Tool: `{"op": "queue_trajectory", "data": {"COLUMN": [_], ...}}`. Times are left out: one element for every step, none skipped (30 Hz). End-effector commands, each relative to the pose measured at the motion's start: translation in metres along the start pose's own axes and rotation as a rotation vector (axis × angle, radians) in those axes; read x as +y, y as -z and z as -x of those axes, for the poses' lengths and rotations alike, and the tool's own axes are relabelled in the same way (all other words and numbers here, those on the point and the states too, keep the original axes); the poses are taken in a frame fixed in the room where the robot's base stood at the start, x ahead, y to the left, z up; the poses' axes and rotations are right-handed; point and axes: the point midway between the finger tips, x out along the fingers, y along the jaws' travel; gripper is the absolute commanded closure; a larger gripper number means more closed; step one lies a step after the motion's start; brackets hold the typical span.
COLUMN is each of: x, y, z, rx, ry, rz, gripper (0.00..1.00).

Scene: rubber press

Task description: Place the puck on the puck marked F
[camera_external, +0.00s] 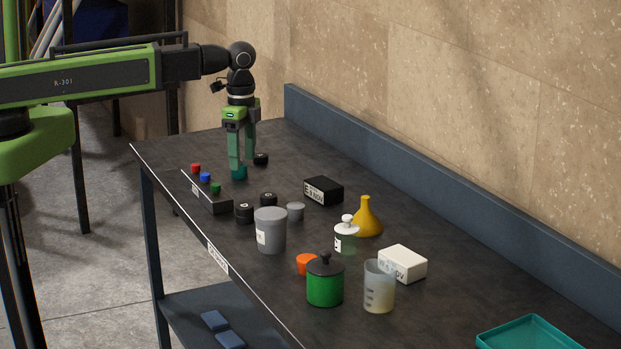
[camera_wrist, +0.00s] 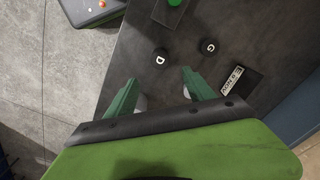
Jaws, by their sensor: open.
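My gripper (camera_external: 241,168) points down over the far left part of the table, open, with its two green fingers apart. It also shows in the wrist view (camera_wrist: 160,77), with nothing seen held between the fingertips. A black puck (camera_external: 261,159) sits just behind and right of the fingers in the external view; its mark cannot be read. Two more black pucks stand close together nearer the camera, one puck (camera_external: 244,212) at the left and one puck (camera_external: 268,199) at the right. The wrist view shows a puck marked D (camera_wrist: 160,59) and a puck marked G (camera_wrist: 209,46). No F can be read.
A black labelled box (camera_external: 323,190) is right of the pucks.

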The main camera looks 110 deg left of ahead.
Motion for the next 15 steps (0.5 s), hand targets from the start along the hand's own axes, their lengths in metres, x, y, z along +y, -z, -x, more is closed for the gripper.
{"op": "queue_trajectory", "data": {"x": [0.002,0.006,0.016,0.030,0.047,0.075,0.100,0.127,0.162,0.187,0.212,0.242,0.262,0.280,0.301], "y": [0.001,0.003,0.008,0.015,0.023,0.035,0.043,0.052,0.061,0.066,0.069,0.073,0.074,0.074,0.074], "z": [0.000,0.000,0.000,0.000,0.000,0.000,0.000,0.000,0.000,0.000,0.000,0.000,0.000,0.000,0.000], "rx": [0.000,0.000,0.000,0.000,0.000,0.000,0.000,0.000,0.000,0.000,0.000,-0.001,-0.001,-0.001,-0.001], "ry": [0.000,0.000,0.000,0.000,-0.001,-0.001,-0.001,-0.001,0.000,0.000,0.000,0.000,0.000,0.000,0.000], "rz": [0.000,-0.001,-0.002,-0.002,0.000,0.003,0.007,0.012,0.020,0.028,0.034,0.043,0.050,0.056,0.065], "gripper": [0.38,0.38,0.38,0.38,0.38,0.38,0.38,0.38,0.38,0.38,0.38,0.38,0.38,0.38,0.38]}}
